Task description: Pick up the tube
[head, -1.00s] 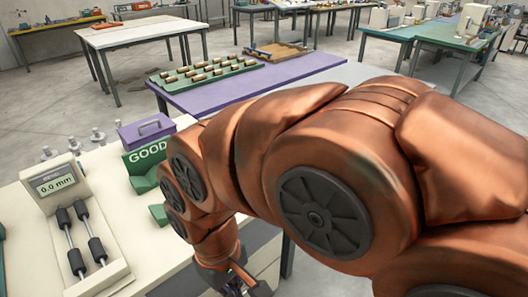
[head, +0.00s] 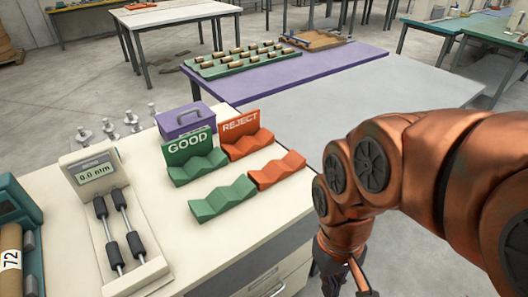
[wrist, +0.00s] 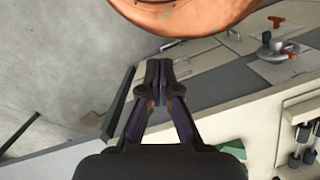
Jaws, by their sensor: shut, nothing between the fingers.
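A brown cardboard tube (head: 10,258) with a white label reading 72 shows in the head view, cut by the left edge, in a dark green device (head: 22,215). Several small brown tubes (head: 238,50) also stand or lie on a green rack on the far purple table. My gripper (wrist: 159,72) is shut and empty in the wrist view, its dark fingertips together. In the head view my gripper (head: 358,284) hangs at the bottom, beyond the bench's right side, far from any tube. No tube shows clearly in the wrist view.
The cream bench (head: 235,235) holds a gauge (head: 92,172) with black rollers, a green GOOD holder (head: 193,155), an orange REJECT holder (head: 243,135) and a purple box (head: 184,120). A grey table (head: 345,95) stands behind. The bench's front right top is clear.

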